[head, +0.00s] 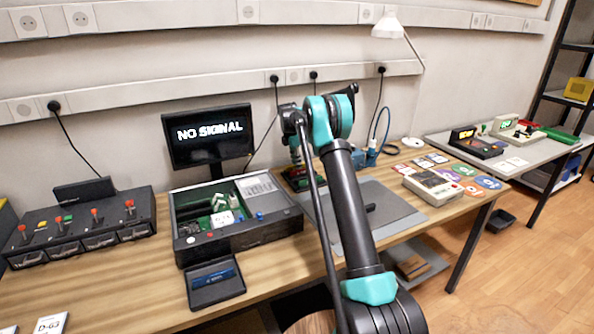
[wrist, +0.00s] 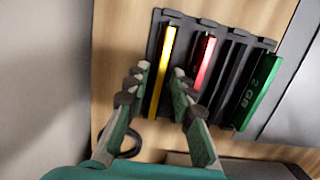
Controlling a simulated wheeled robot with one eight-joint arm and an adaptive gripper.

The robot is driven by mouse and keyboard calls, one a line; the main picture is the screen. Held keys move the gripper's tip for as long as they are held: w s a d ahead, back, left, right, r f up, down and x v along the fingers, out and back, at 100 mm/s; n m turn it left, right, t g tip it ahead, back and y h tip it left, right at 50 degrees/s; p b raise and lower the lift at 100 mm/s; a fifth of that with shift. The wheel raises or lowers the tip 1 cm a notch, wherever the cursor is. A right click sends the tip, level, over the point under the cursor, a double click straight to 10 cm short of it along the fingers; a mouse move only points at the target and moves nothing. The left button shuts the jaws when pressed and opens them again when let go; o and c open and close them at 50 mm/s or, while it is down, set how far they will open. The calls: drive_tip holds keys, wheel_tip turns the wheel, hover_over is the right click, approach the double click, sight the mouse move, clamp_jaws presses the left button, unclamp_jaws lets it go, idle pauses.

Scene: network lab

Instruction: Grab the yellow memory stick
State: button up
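The yellow memory stick (wrist: 162,70) stands in the leftmost slot of a black rack (wrist: 228,48) in the wrist view. My gripper (wrist: 159,78) is open, with one finger on each side of the yellow stick. Gaps show between the stick and the fingers, and I cannot tell whether either touches it. A red stick (wrist: 203,62) stands in the slot to the right, close to the right finger. A green stick (wrist: 260,90) marked "2 GB" is at the rack's right end. In the head view my arm mostly hides the gripper and rack.
An open computer case (head: 240,238) stands left of my arm, before a "NO SIGNAL" monitor (head: 207,134). A grey mat (head: 395,212) lies right of the rack. A beige device (head: 433,186) and round coloured cards (head: 486,183) lie further right. The wall is close behind.

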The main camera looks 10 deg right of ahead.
clamp_jaws()
drive_tip(key=shift+r, duration=0.15)
